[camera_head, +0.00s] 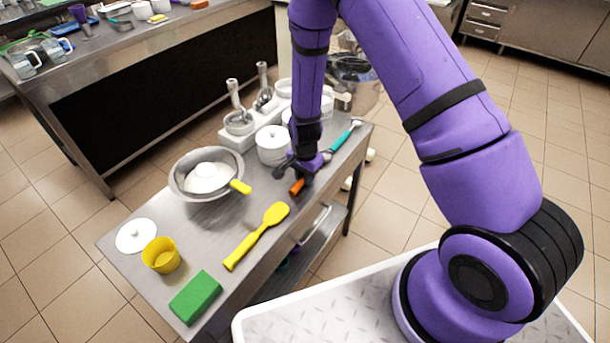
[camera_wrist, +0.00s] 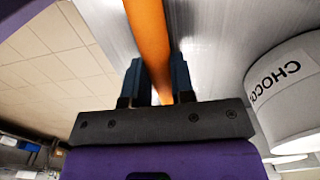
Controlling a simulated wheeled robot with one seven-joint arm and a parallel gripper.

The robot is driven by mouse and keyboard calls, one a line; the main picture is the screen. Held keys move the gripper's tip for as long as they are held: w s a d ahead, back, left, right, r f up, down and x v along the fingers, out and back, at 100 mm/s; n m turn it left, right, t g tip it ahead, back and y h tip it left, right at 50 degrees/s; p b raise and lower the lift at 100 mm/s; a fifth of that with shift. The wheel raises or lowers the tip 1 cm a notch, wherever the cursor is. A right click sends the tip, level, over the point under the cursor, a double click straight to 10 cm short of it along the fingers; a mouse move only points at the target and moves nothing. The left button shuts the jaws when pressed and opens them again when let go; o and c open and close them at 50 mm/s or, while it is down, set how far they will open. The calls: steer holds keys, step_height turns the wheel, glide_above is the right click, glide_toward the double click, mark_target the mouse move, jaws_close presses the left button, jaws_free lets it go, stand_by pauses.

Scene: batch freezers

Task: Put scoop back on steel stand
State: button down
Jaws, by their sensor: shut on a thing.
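My gripper (camera_head: 308,165) is low over the right part of the steel table. It is shut on an orange handle (camera_head: 297,187), which also runs between the fingers (camera_wrist: 158,82) in the wrist view, where the orange handle (camera_wrist: 147,30) leaves the top edge. The head of this tool is not clear, so I cannot tell from its shape that it is the scoop. A pale stand (camera_head: 226,139) at the table's back edge carries round metal cups with metal-handled utensils (camera_head: 236,95) upright in them. I cannot tell whether this is the steel stand.
A white lidded tub (camera_head: 272,144) stands just left of my gripper; a tub marked "CHOCO" (camera_wrist: 292,95) is close in the wrist view. A teal-handled tool (camera_head: 344,137) lies beyond. A steel bowl (camera_head: 178,172), yellow spatula (camera_head: 256,236), yellow cup (camera_head: 161,256) and green block (camera_head: 195,297) are left.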

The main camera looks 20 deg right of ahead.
steer(key=c, duration=1)
jaws_free()
steer(key=shift+f, duration=0.1)
steer(key=shift+o, duration=0.2)
steer(key=s+d+r+n+t, duration=0.1)
steer(key=s+r+n, duration=0.15)
steer(key=r, duration=0.95)
steer(key=s+d+r+n+t+y, duration=0.1)
steer(key=s+d+r, duration=0.15)
steer(key=r, duration=0.95)
steer(key=s+d+r+n, duration=0.1)
steer(key=s+r+n, duration=0.15)
steer(key=r, duration=1.05)
steer(key=s+d+r+n+t, duration=0.1)
steer(key=s+d+r+n, duration=0.1)
steer(key=s+r, duration=0.4)
steer(key=s+d+r+n+t+h, duration=0.1)
steer(key=s+r, duration=0.5)
steer(key=s, duration=0.8)
steer(key=shift+d+n+t, duration=0.6)
steer(key=shift+d+n, duration=0.3)
